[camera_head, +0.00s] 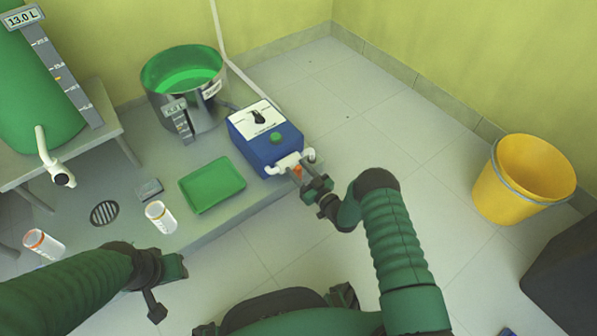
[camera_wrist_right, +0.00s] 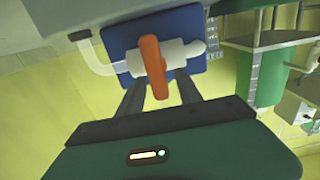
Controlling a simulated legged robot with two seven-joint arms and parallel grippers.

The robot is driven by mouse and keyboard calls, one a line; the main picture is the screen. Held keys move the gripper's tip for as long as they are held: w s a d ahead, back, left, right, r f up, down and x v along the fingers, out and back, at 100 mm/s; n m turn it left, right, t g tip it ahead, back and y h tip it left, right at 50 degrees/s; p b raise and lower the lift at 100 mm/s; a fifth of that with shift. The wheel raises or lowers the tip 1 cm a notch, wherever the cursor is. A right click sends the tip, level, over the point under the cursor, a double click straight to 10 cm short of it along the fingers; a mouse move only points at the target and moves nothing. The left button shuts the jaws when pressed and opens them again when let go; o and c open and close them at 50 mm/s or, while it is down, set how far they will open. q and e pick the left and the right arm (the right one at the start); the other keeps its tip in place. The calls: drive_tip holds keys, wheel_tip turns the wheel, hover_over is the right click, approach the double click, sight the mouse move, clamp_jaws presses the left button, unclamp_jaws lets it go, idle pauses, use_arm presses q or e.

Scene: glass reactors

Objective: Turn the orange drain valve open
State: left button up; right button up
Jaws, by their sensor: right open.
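The orange drain valve (camera_wrist_right: 153,68) is a lever handle on a white pipe fitting (camera_wrist_right: 178,56) at the front of the blue pump box (camera_head: 262,138). In the head view only a small orange bit of the valve (camera_head: 297,170) shows beside my right gripper (camera_head: 312,185). In the right wrist view my right gripper (camera_wrist_right: 160,98) is open, its two dark fingers on either side of the handle's lower end. I cannot tell whether they touch it. My left gripper (camera_head: 178,268) is low at the left, away from the valve; its jaws are unclear.
A green tray (camera_head: 213,185), a steel pot with green liquid (camera_head: 185,85) and a white cup (camera_head: 160,217) stand on the grey platform. A green tank (camera_head: 40,90) is at the left. A yellow bucket (camera_head: 522,180) stands on clear floor at the right.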

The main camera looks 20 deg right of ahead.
drive_tip(key=shift+c, duration=0.3)
clamp_jaws()
drive_tip(key=shift+n, duration=0.3)
drive_tip(key=shift+s+a+n+p, duration=0.15)
drive_tip(key=shift+a+n+p, duration=0.15)
drive_tip(key=shift+n+p, duration=0.6)
drive_tip(key=f+n+p, duration=0.1)
drive_tip(key=n, duration=0.4)
drive_tip(key=a+f+n+p, duration=0.1)
drive_tip(key=n, duration=0.4)
drive_tip(key=s+a+f+n, duration=0.1)
drive_tip(key=n, duration=0.4)
drive_tip(key=shift+n+p, duration=0.3)
drive_tip(key=shift+p, duration=0.1)
